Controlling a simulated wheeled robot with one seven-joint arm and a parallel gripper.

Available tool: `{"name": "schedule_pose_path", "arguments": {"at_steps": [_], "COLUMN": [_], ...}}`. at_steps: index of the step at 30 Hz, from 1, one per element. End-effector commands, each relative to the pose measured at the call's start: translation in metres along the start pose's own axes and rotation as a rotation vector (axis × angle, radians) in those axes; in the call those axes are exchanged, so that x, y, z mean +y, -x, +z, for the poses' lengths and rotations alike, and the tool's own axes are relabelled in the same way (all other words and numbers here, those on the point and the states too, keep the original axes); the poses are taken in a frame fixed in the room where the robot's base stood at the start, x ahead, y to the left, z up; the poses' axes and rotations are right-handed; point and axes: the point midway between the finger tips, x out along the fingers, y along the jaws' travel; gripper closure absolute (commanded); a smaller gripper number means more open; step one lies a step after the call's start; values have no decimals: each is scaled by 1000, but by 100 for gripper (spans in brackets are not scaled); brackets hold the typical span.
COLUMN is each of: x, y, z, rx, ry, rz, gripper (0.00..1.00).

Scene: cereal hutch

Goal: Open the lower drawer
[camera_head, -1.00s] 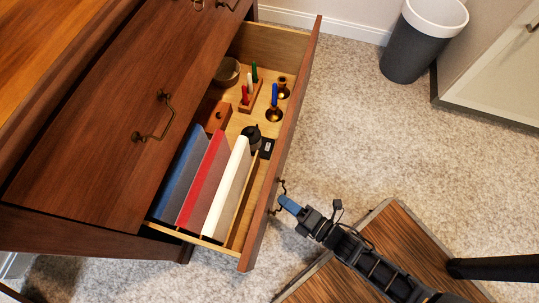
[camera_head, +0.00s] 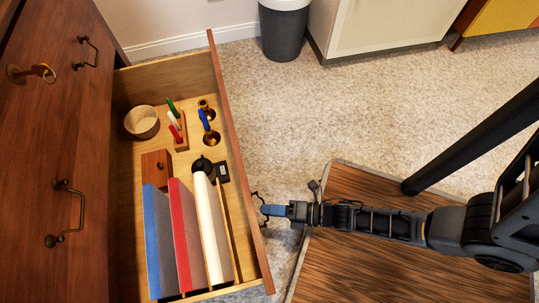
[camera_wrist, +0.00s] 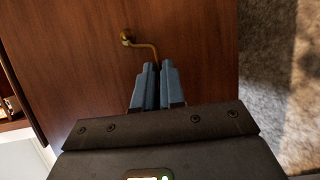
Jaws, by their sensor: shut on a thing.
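The lower drawer (camera_head: 240,165) of the brown wooden hutch stands pulled out, with its inside in full view in the head view. Its brass handle is on the outer front; it shows in the wrist view as a bent brass handle (camera_wrist: 146,47). My gripper (camera_head: 266,210) is at this handle, coming from the right. In the wrist view its blue fingers (camera_wrist: 153,72) are close together on the handle's bar, one end of which is hidden between them.
The drawer holds blue, red and white upright folders (camera_head: 211,228), a round bowl (camera_head: 142,122), a wooden box (camera_head: 156,168) and colored pens (camera_head: 175,123). A grey bin (camera_head: 284,32) and a white cabinet (camera_head: 385,28) stand at the back.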

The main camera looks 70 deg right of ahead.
Motion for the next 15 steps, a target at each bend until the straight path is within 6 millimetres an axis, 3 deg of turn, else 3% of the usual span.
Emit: {"name": "schedule_pose_path", "arguments": {"at_steps": [3,4,11,15], "x": [-1,-1,-1,0], "y": [1,1,0,0], "z": [0,0,0,0], "rx": [0,0,0,0], "ry": [0,0,0,0], "rz": [-3,-3,-2,-1], "gripper": [100,89,67,66]}}
